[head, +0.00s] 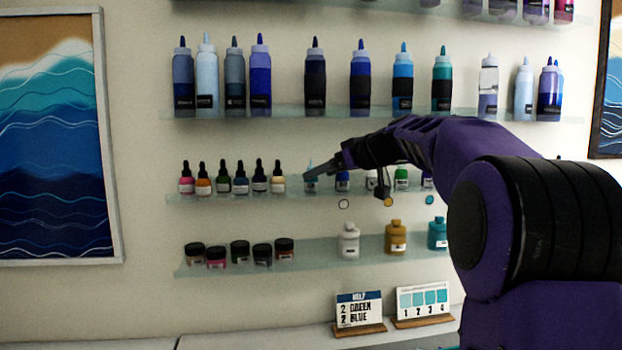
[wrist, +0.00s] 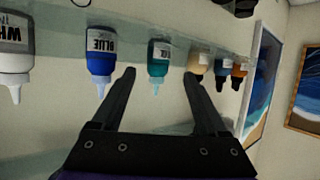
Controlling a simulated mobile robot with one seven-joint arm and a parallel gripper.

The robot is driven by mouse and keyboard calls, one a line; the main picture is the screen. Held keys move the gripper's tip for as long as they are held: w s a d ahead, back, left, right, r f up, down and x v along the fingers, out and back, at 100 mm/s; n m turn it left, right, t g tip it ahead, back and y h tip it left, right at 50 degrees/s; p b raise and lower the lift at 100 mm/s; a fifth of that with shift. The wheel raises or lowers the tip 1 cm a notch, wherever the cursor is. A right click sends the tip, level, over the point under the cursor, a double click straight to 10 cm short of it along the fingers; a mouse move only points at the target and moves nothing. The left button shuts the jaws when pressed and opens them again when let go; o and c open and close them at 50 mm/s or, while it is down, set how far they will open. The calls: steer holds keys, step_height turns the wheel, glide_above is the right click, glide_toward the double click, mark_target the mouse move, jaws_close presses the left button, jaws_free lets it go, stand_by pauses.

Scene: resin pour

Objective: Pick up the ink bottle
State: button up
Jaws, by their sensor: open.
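Small bottles stand in a row on the middle glass shelf; which one is the ink bottle is not clear. A teal bottle (head: 311,184) is in front of my open gripper (head: 312,173). In the wrist view, which is upside down, that teal bottle (wrist: 159,58) shows between the two fingers of my gripper (wrist: 159,74), with no visible grip on it. A blue bottle (wrist: 100,58) labelled BLUE and a white bottle (wrist: 14,60) are to its left there. A cream bottle (wrist: 199,62) is close on the other side. My arm hides part of the row in the head view.
Dropper bottles (head: 240,182) crowd the middle shelf (head: 230,196) to the left. Tall squeeze bottles (head: 315,80) stand on the shelf above. Jars (head: 240,251) and a white bottle (head: 349,240) are below. Two small signs (head: 359,309) (head: 424,301) stand on the counter.

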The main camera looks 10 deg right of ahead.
steer(key=shift+p+x, duration=0.75)
steer(key=shift+x, duration=2.25)
steer(key=shift+d, duration=0.2)
jaws_close()
